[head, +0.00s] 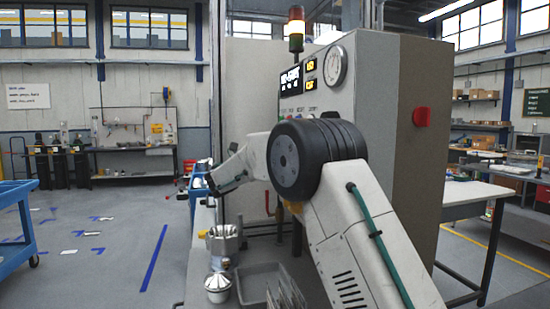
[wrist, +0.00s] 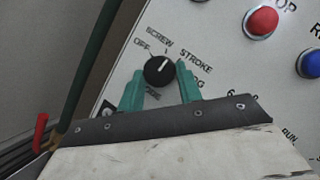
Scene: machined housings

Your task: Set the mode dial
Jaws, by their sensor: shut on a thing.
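The mode dial (wrist: 157,71) is a round black knob on the light panel in the wrist view. Its white pointer line aims up and slightly right, between the SCREW and STROKE labels. OFF is at its left, a partly covered label ending in OG is at its right, and another label below is mostly hidden. My gripper (wrist: 161,74) has its teal fingers on either side of the dial, shut on it. In the head view my own arm covers much of the panel, and neither the dial nor the fingertips can be made out.
A red button (wrist: 262,20) and a blue button (wrist: 312,63) lie right of the dial. Metal parts (head: 222,240) and a grey tray (head: 262,280) stand below my arm.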

